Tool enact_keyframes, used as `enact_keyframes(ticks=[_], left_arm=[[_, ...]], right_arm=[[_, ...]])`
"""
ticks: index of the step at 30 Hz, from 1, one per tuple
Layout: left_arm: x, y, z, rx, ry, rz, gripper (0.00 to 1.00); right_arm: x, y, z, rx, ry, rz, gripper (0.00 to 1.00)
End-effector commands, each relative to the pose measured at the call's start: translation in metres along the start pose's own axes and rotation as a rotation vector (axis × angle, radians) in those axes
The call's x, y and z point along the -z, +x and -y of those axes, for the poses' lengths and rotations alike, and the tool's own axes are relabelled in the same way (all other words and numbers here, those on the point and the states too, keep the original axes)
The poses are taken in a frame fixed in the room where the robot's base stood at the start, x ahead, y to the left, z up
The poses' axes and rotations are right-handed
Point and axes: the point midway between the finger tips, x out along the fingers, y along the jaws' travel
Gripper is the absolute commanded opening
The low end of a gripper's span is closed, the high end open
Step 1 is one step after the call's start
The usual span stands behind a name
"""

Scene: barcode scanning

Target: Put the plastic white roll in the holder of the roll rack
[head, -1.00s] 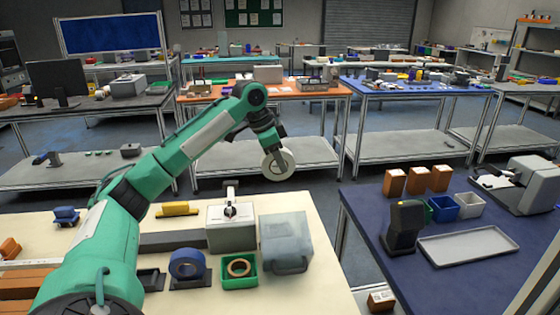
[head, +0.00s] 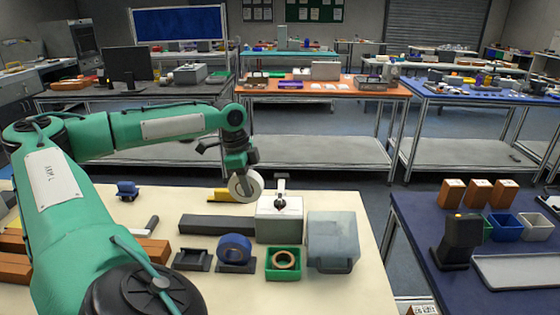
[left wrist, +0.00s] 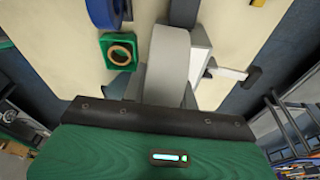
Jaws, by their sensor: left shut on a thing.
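My left gripper (head: 241,168) is shut on the plastic white roll (head: 246,186) and holds it up over the far part of the cream table, just left of the white box. The roll fills the middle of the left wrist view (left wrist: 167,65). On the table, a blue roll (head: 235,247) sits on a black holder. An empty-looking black holder (head: 192,261) stands to its left. I cannot tell for sure which of these is the roll rack. My right gripper is not in view.
A green bin (head: 283,275) with a tan roll, a white box (head: 279,221) with a lever on top and a grey translucent bin (head: 333,240) stand on the right part of the cream table (head: 215,290). A dark bar (head: 217,224) lies behind the holders. Brown blocks (head: 150,250) lie left.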

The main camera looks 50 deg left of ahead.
Motion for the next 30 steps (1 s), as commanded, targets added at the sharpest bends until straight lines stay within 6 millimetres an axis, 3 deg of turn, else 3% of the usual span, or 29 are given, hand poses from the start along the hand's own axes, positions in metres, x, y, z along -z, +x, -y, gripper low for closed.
enact_keyframes(ticks=[3,9,15,21,30], left_arm=[[-0.037,-0.001,-0.020,0.005,-0.014,0.029,0.04],[-0.090,0.000,-0.059,0.008,-0.044,0.070,0.04],[-0.126,0.000,-0.094,0.013,-0.079,0.101,0.04],[-0.141,0.000,-0.111,0.016,-0.100,0.115,0.04],[-0.146,0.016,-0.112,0.016,-0.103,0.116,0.04]], right_arm=[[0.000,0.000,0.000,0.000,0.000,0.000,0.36],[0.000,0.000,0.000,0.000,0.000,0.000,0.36],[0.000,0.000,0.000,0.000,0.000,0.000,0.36],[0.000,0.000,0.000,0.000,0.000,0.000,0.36],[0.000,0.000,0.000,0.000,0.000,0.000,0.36]])
